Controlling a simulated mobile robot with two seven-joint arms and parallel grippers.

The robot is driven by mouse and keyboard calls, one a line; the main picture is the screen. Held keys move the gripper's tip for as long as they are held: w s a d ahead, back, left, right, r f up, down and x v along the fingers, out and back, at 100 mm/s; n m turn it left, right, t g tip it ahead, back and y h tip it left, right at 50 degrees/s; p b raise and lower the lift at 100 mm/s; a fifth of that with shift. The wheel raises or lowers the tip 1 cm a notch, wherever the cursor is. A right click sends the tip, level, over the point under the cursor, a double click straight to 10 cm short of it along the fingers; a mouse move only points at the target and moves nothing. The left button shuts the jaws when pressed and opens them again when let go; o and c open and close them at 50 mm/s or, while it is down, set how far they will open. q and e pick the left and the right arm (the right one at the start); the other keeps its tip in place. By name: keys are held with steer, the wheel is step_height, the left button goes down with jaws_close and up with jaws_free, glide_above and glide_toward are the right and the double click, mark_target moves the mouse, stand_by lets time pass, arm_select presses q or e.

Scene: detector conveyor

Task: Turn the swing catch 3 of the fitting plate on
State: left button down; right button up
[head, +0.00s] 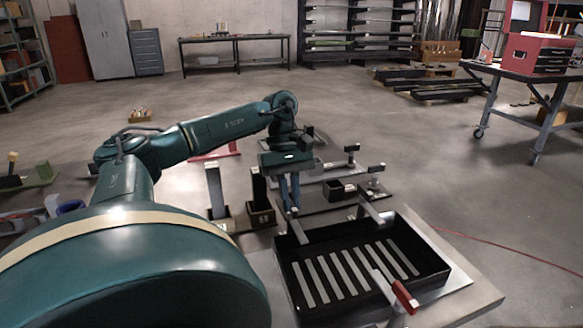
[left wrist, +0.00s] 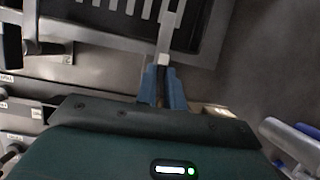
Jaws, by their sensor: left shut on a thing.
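The fitting plate appears as a black, shallow frame (head: 435,262) with light slats inside, on a grey tabletop; part of its dark frame shows in the left wrist view (left wrist: 213,35). A swing catch (head: 298,232) is a flat metal bar at its back left corner. In the left wrist view this catch's bar (left wrist: 170,20) reaches over the frame edge. My left gripper (head: 291,208) points down with its blue fingers shut on the catch's end; the fingers also show in the left wrist view (left wrist: 162,90). I cannot read a catch number. My right gripper is out of view.
A red-tipped metal lever (head: 404,296) lies at the front edge of the frame, and another metal bar (head: 372,210) at the back. Dark upright blocks (head: 260,212) and small fixtures (head: 352,155) stand behind. Open floor lies to the right.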

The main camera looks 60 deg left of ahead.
arm_select(q)
steer(key=c, duration=1.5)
jaws_free()
